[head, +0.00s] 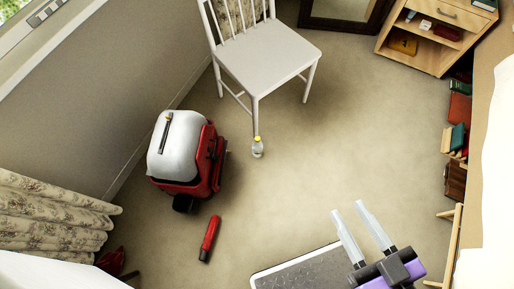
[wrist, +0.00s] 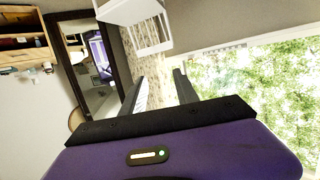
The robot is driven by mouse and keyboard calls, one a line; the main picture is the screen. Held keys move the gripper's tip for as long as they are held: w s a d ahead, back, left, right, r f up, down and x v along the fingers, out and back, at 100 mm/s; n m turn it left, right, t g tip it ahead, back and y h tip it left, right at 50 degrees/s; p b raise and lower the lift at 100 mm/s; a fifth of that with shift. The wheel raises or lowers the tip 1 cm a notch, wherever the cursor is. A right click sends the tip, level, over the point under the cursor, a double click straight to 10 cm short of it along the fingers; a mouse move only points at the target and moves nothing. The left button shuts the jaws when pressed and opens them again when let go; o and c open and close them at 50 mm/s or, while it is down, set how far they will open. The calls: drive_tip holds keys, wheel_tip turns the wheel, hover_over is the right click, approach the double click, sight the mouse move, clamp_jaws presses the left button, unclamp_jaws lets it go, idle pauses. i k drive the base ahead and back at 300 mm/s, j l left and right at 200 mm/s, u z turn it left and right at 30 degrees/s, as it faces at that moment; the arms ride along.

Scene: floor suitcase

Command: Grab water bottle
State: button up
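A small clear bottle with a yellow cap (head: 257,148) stands upright on the carpet, just right of the red and white suitcase and near a leg of the white chair. A red cylinder (head: 209,239), perhaps also a bottle, lies on the floor in front of the suitcase. My gripper (head: 358,220) is at the lower right of the head view, well apart from both. Its two fingers are spread with nothing between them. In the wrist view my gripper (wrist: 157,82) points toward the chair and window, and no bottle can be made out there.
The suitcase (head: 178,148) stands by the left wall. A white chair (head: 265,55) stands behind the bottle. A wooden cabinet (head: 425,55) is at the back right, and a bed (head: 495,170) lines the right side. The middle carpet is clear.

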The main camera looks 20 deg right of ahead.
sight(258, 146)
drive_tip(key=i+l+u, duration=0.25)
drive_tip(key=u, duration=0.2)
drive_tip(key=i+l+u, duration=0.7)
drive_tip(key=l+u, duration=0.2)
